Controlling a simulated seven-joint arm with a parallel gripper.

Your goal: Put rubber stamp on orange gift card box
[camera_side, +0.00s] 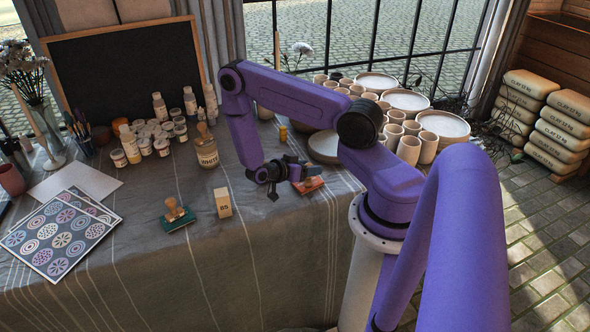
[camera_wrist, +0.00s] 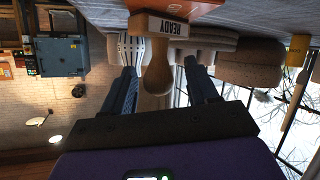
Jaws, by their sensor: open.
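A wooden rubber stamp (camera_wrist: 157,72) with a round handle and a white "READY" label sits at the upper middle of the wrist view, which is upside down. Its base appears to rest on the orange box (camera_wrist: 190,9). In the side view the orange box (camera_side: 308,186) lies near the table's front edge, partly behind my gripper. My gripper (camera_side: 296,173) is low beside it, open, with its fingers (camera_wrist: 158,85) on either side of the stamp's handle. I cannot tell whether they touch it.
Another wooden-handled stamp (camera_side: 174,208) stands on a teal box (camera_side: 180,221) at left, near a small beige box (camera_side: 223,203). A jar (camera_side: 207,152) is behind. Cups and plates (camera_side: 405,101) crowd the right back. Patterned sheets (camera_side: 58,235) lie far left.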

